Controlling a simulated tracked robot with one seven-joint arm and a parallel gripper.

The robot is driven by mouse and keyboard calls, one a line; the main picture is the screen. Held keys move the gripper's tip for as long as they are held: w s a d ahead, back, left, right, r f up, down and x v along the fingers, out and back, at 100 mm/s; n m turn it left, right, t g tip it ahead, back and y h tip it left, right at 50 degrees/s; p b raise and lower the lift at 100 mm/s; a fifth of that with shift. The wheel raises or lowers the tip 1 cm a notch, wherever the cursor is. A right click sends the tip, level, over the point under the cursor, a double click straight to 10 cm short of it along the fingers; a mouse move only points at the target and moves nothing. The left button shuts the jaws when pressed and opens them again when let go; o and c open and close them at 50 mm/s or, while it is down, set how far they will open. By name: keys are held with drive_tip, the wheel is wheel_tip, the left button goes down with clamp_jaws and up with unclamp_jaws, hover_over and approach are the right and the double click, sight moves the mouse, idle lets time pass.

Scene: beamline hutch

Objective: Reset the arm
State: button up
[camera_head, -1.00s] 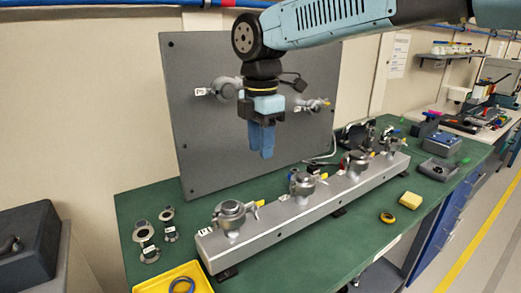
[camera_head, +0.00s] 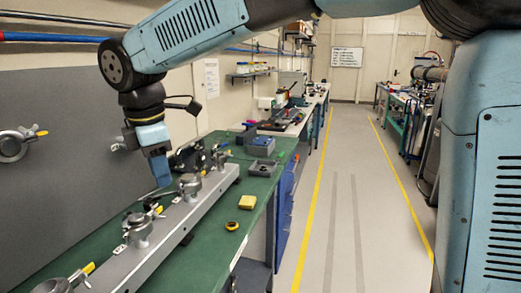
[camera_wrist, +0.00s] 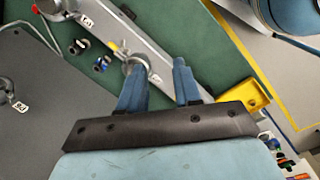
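My gripper (camera_head: 161,172) hangs from my arm in the head view, pointing down near the back edge of the metal rail. In the wrist view my gripper (camera_wrist: 155,68) shows two blue fingers apart, with nothing between them. The metal rail (camera_head: 160,232) carries several clamped round fittings with yellow-tipped levers. One fitting (camera_head: 190,187) appears just right of my fingertips in the head view. Another fitting (camera_wrist: 137,63) lies beyond the fingers in the wrist view. I cannot tell the exact height of the fingertips above the bench.
A grey upright panel (camera_head: 60,150) stands at the left with a fitting (camera_head: 14,146) on it. A yellow tray (camera_wrist: 254,97) shows in the wrist view. The aisle floor (camera_head: 340,200) is clear.

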drive_tip(key=w+d+r+m+t, duration=0.1)
drive_tip(key=w+d+m+t, duration=0.15)
drive_tip(key=d+m, duration=1.75)
drive_tip(key=s+d+f+m, duration=0.1)
drive_tip(key=s+d, duration=0.2)
drive_tip(key=d, duration=0.5)
drive_tip(key=s+d+f+m+t, duration=0.1)
drive_tip(key=s+d+f+m, duration=0.1)
drive_tip(key=d, duration=0.6)
drive_tip(key=s+d+f+m, duration=0.1)
drive_tip(key=s+d, duration=0.3)
drive_tip(key=d, duration=0.4)
drive_tip(key=shift+f+m, duration=0.2)
drive_tip(key=shift+m, duration=0.3)
drive_tip(key=shift+w, duration=0.1)
